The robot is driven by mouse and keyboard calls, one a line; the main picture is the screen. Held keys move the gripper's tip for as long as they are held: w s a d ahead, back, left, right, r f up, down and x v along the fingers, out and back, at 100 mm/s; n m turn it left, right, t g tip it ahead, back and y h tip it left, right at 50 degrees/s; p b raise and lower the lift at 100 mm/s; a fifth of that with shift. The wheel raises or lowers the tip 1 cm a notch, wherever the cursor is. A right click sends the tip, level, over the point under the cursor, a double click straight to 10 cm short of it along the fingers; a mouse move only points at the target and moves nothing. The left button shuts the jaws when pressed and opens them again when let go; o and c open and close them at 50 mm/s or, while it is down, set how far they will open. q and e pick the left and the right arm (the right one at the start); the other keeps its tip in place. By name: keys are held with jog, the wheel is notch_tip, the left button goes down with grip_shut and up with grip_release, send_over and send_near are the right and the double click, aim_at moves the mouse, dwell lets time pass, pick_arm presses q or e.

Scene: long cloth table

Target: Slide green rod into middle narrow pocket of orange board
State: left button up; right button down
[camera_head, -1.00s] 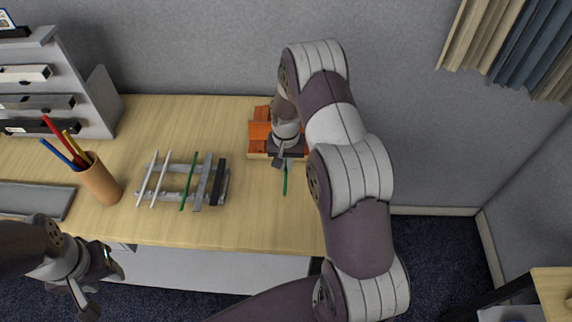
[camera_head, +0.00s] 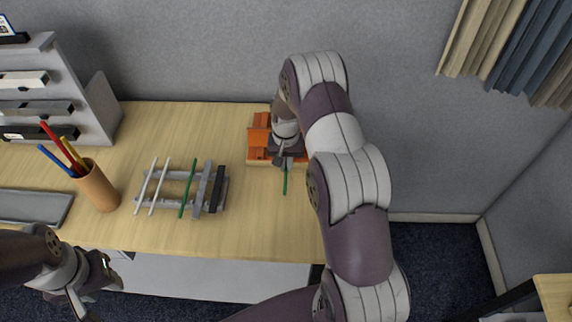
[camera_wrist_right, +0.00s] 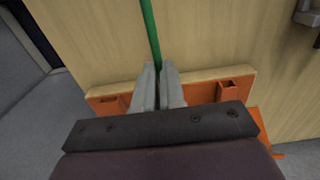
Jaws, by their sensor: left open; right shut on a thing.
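The orange board (camera_head: 258,139) lies at the back of the table, partly hidden behind my right arm. In the right wrist view the orange board (camera_wrist_right: 205,93) shows pockets on either side of my fingers; its middle is hidden by them. My right gripper (camera_head: 287,158) is shut on a green rod (camera_head: 285,182), which sticks out toward the table front. In the right wrist view my right gripper (camera_wrist_right: 158,70) grips the green rod (camera_wrist_right: 150,30) over the board's edge. Whether its far end is in a pocket is hidden. My left gripper (camera_head: 96,279) is open and empty at the front left.
A grey rack (camera_head: 200,190) holds white rods, another green rod (camera_head: 187,188) and a black bar. A cup (camera_head: 98,187) with coloured sticks and a grey tray (camera_head: 35,206) stand left. Table between rack and board is clear.

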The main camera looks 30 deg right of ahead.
jog(key=shift+w+d+b, duration=0.3)
jog(key=shift+w+d, duration=0.15)
jog(key=shift+w, duration=0.3)
jog(key=shift+w, duration=0.1)
jog(key=c, duration=1.1)
grip_release()
jog(key=shift+d, duration=0.1)
jog(key=shift+c, duration=0.2)
notch_tip(320, 180, up, 13)
jog(key=b, duration=0.1)
jog(key=shift+f+b, duration=0.15)
jog(key=shift+b, duration=0.15)
jog(key=shift+c, duration=0.3)
